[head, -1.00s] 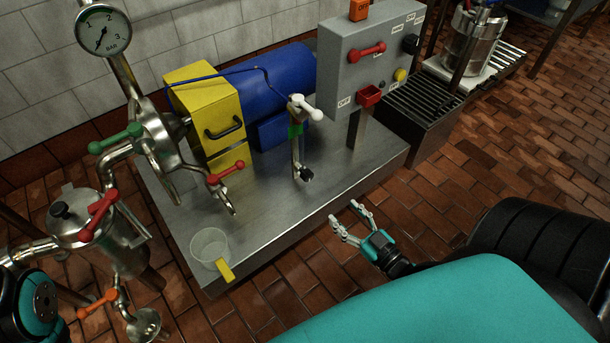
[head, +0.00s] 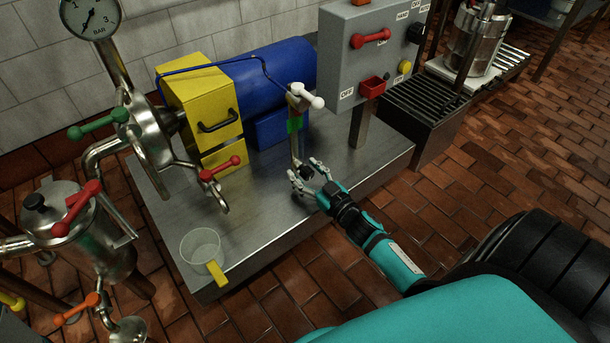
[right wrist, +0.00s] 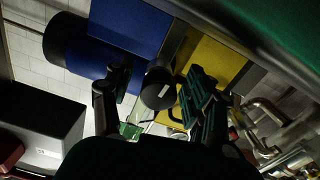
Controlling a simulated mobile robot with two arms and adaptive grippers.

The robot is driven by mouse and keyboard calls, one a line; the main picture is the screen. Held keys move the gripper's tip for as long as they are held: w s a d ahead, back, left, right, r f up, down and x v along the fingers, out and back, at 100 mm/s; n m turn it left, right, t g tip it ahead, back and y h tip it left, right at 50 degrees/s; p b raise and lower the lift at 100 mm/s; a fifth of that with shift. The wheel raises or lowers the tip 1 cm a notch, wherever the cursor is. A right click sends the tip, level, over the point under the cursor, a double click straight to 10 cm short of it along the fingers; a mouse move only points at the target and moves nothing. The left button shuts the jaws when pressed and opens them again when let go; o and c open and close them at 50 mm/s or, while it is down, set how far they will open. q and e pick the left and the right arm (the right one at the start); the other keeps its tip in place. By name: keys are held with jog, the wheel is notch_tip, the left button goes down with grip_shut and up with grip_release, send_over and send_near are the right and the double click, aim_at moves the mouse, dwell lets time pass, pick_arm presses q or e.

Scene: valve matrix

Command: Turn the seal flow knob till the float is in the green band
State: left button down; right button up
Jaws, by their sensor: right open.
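The seal flow knob (head: 306,173) is a small black knob at the foot of a slim upright flow tube, which has a green band (head: 295,125) and a white lever on top. I cannot make out the float. My right gripper (head: 304,169) is open, with its fingers on either side of the knob. In the right wrist view the round black knob (right wrist: 158,88) with a pale mark sits between the two spread fingers (right wrist: 155,82). Whether the fingers touch it I cannot tell. My left gripper is not in view.
A grey control box (head: 372,50) with a red lever stands right of the tube. Behind are a yellow housing (head: 203,103) and a blue motor (head: 265,75). A red-handled valve is left.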

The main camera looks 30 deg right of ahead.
jog(key=shift+w, duration=0.15)
grip_shut()
dwell(0.4)
